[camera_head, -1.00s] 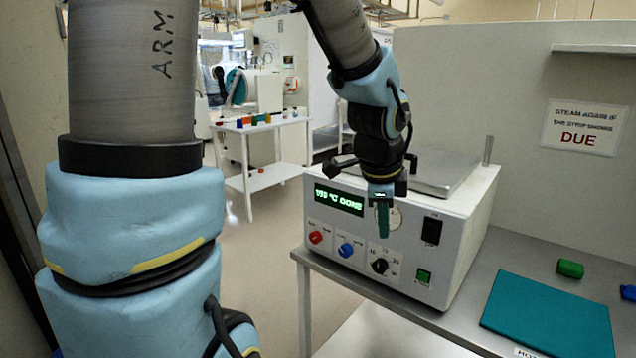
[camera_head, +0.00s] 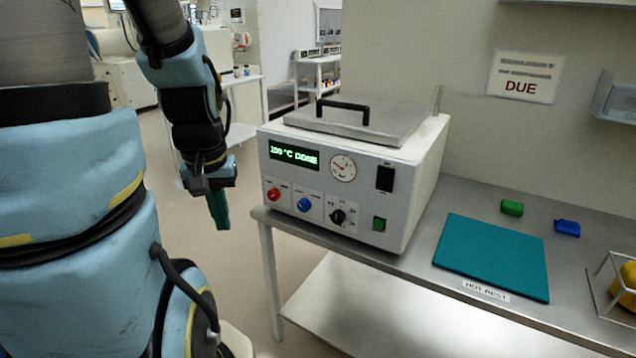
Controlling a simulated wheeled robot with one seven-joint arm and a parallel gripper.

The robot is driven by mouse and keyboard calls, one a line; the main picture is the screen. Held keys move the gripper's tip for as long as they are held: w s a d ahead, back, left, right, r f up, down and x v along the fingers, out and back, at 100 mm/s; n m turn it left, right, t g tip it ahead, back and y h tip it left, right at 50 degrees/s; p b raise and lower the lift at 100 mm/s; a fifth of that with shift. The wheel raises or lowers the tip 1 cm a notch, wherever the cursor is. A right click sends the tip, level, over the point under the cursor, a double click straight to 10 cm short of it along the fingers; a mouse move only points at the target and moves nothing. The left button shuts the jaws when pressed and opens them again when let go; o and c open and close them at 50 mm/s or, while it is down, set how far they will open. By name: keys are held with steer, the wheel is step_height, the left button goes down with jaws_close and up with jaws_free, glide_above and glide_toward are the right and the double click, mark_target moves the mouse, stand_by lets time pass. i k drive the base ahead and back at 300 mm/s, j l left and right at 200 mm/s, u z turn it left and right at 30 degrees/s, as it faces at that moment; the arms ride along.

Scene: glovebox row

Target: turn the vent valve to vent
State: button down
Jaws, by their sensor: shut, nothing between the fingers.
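The white box-shaped steam unit (camera_head: 400,205) stands on a metal bench, with a display reading "DONE" and a small round gauge. Its front has a red knob (camera_head: 273,194), a blue knob (camera_head: 304,204) and a black dial (camera_head: 338,216). The labels by the red and blue knobs are too small to read, so I cannot tell which is the vent valve. My gripper (camera_head: 219,210) is shut and empty, pointing down. It is to the left of the unit in the picture, apart from the knobs.
The unit's lid (camera_head: 360,122) has a black handle. A teal mat (camera_head: 492,257) marked "HOT REST" lies on the bench (camera_head: 390,262) to the right. Green (camera_head: 512,208) and blue (camera_head: 567,228) blocks lie behind it. A wire rack (camera_head: 605,290) holds a yellow thing. Open floor lies left.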

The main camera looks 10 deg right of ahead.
mark_target(304, 204)
steer(key=k+j+u, duration=0.1)
steer(key=u, duration=0.25)
steer(key=k+j+u, duration=0.1)
steer(key=u, duration=0.25)
steer(key=k+j+u, duration=0.15)
steer(key=u, duration=0.25)
